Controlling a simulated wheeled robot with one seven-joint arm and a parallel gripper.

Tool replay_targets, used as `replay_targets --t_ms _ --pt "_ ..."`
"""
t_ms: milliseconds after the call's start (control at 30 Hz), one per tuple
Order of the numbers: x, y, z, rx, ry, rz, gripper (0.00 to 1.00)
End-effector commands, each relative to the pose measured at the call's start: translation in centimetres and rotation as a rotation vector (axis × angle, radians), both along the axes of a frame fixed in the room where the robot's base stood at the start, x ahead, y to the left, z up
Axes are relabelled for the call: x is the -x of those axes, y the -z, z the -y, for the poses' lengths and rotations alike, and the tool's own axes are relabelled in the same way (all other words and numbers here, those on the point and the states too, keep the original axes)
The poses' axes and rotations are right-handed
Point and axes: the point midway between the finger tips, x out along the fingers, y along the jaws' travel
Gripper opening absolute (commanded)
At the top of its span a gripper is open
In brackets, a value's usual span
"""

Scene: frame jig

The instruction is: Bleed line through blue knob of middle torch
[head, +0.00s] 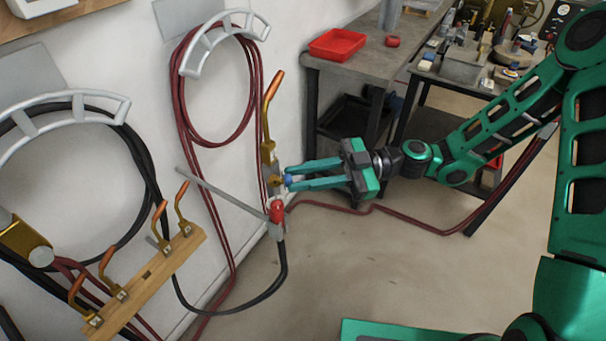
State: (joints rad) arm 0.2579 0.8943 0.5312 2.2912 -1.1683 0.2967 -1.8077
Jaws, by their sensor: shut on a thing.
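A torch (268,157) with a brass body and a copper-coloured bent tip stands upright by the white wall in the middle of the head view. A small blue knob (287,180) shows on the right side of its body. A red knob or fitting (277,211) shows below it. My gripper (289,182) reaches in from the right, its two teal fingers shut on the blue knob. The fingers hide part of the knob. A black hose (283,270) hangs below the torch.
A wooden rack (150,283) with several copper-coloured tips is at the lower left. Red hose (182,105) and black hose (150,175) hang coiled on wall hangers. A grey bar (222,194) slants beside the torch. A bench (340,70) with a red tray (337,44) stands behind.

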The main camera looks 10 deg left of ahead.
Motion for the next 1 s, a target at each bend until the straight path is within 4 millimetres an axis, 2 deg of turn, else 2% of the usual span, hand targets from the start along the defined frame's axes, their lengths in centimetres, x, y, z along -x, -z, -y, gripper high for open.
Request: replay_targets --t_ms 367,1000 --pt "-0.05 0.04 0.07 0.051 0.000 -0.127 0.00" --pt "-0.22 0.09 0.08 0.268 0.001 -0.674 0.00"
